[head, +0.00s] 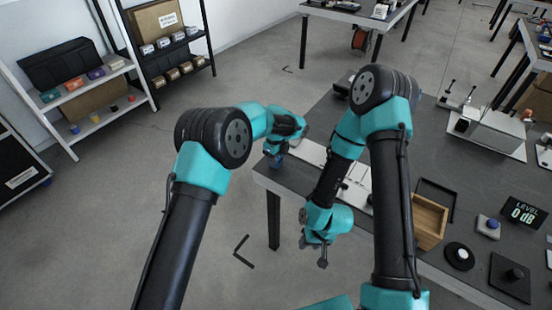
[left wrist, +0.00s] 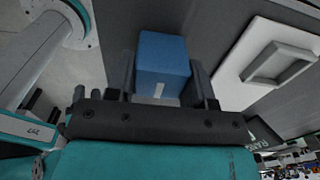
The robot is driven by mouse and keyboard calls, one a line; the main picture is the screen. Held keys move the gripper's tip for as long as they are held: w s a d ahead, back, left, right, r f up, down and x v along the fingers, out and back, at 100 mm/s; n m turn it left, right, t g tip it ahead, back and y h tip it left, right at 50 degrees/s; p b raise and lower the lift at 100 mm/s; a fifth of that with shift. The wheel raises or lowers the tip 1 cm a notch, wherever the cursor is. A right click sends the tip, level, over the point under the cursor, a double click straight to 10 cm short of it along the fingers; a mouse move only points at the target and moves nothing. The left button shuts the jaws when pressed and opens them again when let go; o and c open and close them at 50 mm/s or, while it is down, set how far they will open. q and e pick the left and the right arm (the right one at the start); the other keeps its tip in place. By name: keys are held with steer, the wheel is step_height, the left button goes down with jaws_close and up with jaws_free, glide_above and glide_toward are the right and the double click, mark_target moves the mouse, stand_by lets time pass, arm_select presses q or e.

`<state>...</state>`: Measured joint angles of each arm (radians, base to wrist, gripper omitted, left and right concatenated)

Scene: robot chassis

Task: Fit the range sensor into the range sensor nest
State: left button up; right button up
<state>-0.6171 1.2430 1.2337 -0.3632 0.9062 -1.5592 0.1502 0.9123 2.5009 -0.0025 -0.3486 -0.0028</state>
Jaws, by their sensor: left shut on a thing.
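The range sensor appears to be the blue box (left wrist: 163,62) with a small pale mark, seen in the left wrist view. My left gripper (head: 275,160) is shut on it, one finger on each side, above the table's left corner. The box shows only as a small blue patch in the head view. A grey raised rectangular frame (left wrist: 280,64) on a white plate (left wrist: 242,88), likely the range sensor nest, lies right of the box and apart from it. In the head view, my right gripper (head: 316,254) hangs in front of the table edge, fingers apart and empty.
The white plate (head: 308,152) lies on the dark table, partly hidden by my right arm. A wooden box (head: 429,222), a round black puck (head: 459,256) and a level display (head: 523,213) stand to the right. Shelves (head: 85,95) stand at the far left.

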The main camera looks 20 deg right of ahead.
arm_select(q)
steer(key=shift+r, duration=0.45)
step_height(320, 180, up, 3)
steer(key=shift+f, duration=0.1)
steer(key=s+a+r, duration=0.1)
steer(key=s+a, duration=0.3)
steer(key=s, duration=1.1)
steer(key=shift+s+a+r, duration=0.15)
steer(key=shift+s+a, duration=0.05)
